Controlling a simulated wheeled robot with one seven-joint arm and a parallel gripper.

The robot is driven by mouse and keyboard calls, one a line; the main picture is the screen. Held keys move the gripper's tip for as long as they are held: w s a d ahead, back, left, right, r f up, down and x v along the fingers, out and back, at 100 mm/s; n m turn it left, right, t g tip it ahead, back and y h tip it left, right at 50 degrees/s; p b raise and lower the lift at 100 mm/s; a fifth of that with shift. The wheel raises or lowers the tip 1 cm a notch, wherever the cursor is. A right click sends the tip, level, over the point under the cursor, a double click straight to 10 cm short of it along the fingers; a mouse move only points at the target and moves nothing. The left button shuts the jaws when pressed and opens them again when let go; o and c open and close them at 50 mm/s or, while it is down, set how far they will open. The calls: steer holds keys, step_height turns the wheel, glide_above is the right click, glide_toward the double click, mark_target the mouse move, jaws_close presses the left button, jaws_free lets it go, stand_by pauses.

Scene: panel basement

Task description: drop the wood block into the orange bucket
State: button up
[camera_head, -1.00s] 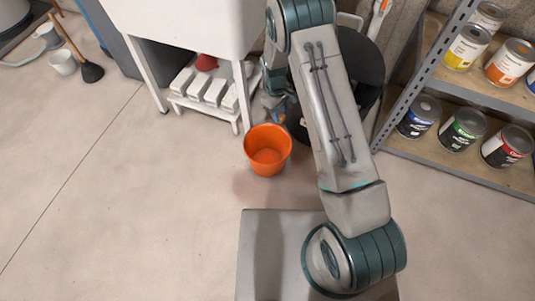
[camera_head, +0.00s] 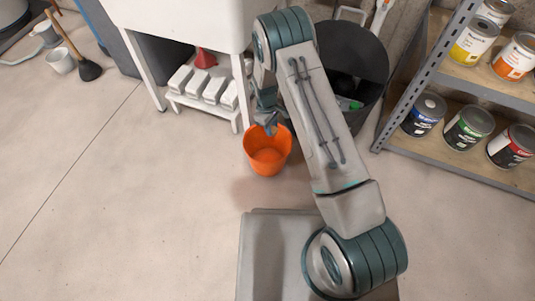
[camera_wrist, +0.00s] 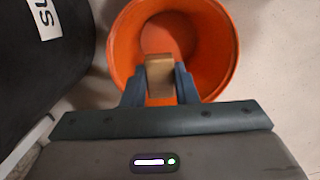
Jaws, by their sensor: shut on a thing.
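The orange bucket (camera_head: 266,158) stands upright on the floor, left of my arm in the head view. In the wrist view its open mouth and inner wall (camera_wrist: 213,45) fill the upper middle. My gripper (camera_head: 268,124) is at the bucket's back rim in the head view. In the wrist view my gripper (camera_wrist: 160,82) is shut on the tan wood block (camera_wrist: 160,70), which shows against the bucket's opening. I cannot tell exactly how high the block is relative to the rim. The block is not discernible in the head view.
A black bin (camera_head: 352,65) stands just behind my arm. A white sink cabinet (camera_head: 185,25) with a low rack of white boxes (camera_head: 205,90) is behind left. A metal shelf with paint cans (camera_head: 468,128) is at right.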

steer(key=o, duration=1)
steer(key=shift+r, duration=0.1)
steer(key=r+p, duration=0.1)
steer(key=r, duration=0.3)
steer(key=a+r+p, duration=0.1)
steer(key=r+p, duration=0.1)
steer(key=r, duration=0.3)
steer(key=w+r+p, duration=0.1)
steer(key=r+p, duration=0.1)
steer(key=r, duration=0.2)
steer(key=shift+a+r, duration=0.25)
steer(key=shift+a, duration=0.1)
steer(key=shift+w, duration=0.1)
